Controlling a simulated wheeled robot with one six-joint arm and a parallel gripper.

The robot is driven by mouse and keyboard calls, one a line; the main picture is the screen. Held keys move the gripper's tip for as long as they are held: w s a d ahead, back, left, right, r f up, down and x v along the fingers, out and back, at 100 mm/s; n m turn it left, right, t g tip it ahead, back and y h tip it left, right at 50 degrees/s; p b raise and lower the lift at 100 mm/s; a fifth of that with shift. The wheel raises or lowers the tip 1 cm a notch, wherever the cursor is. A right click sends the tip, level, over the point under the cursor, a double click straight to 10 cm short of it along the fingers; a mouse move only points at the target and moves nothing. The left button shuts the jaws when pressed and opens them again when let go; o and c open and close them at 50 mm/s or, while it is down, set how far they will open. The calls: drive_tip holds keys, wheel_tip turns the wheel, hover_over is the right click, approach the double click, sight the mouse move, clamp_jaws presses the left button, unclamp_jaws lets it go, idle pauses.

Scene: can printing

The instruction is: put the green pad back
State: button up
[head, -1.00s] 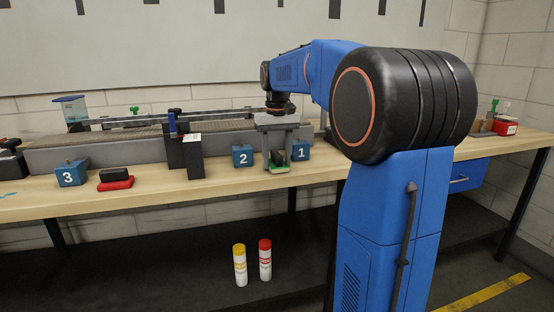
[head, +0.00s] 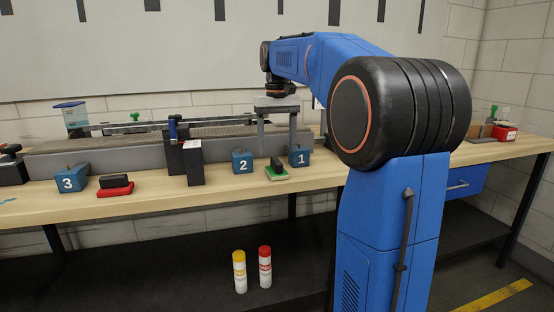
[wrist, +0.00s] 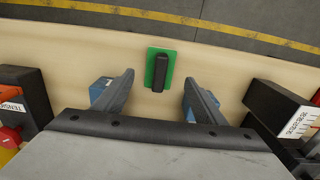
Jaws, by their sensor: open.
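The green pad (head: 277,176) lies flat on the wooden workbench between the blue blocks marked 2 and 1, with a black handle on top. In the wrist view the green pad (wrist: 151,70) lies ahead of and between my fingertips. My gripper (head: 277,148) hangs above the bench over the pad, fingers pointing down. It is open and empty, and its fingers are apart from the pad. In the wrist view my gripper (wrist: 158,82) shows both fingers spread wide.
Blue blocks 2 (head: 242,161), 1 (head: 299,156) and 3 (head: 71,179) stand on the bench (head: 228,189). A red pad (head: 115,187) with a black handle lies near block 3. A dark post (head: 194,164) stands left of block 2. A conveyor (head: 100,155) runs behind.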

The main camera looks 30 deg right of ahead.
sight(277, 160)
drive_tip(key=shift+r, duration=2.55)
drive_tip(key=s+a+f+n+t, duration=0.1)
drive_tip(key=s+a+f, duration=0.4)
drive_tip(key=s, duration=0.2)
drive_tip(key=s+a+f+n+t, duration=0.1)
drive_tip(key=s+a+f, duration=0.4)
drive_tip(key=s, duration=0.3)
drive_tip(key=s+a+f+t, duration=0.1)
drive_tip(key=s+a+f, duration=0.1)
drive_tip(key=s+f, duration=0.5)
drive_tip(key=s+a+f+n+t, duration=0.1)
drive_tip(key=s+a+f, duration=0.2)
drive_tip(key=s+f, duration=0.5)
wheel_tip(277, 160, down, 3)
drive_tip(key=shift+a+r+t, duration=0.1)
drive_tip(key=shift+a+t, duration=0.25)
drive_tip(key=shift+t, duration=0.05)
drive_tip(key=shift+c, duration=0.6)
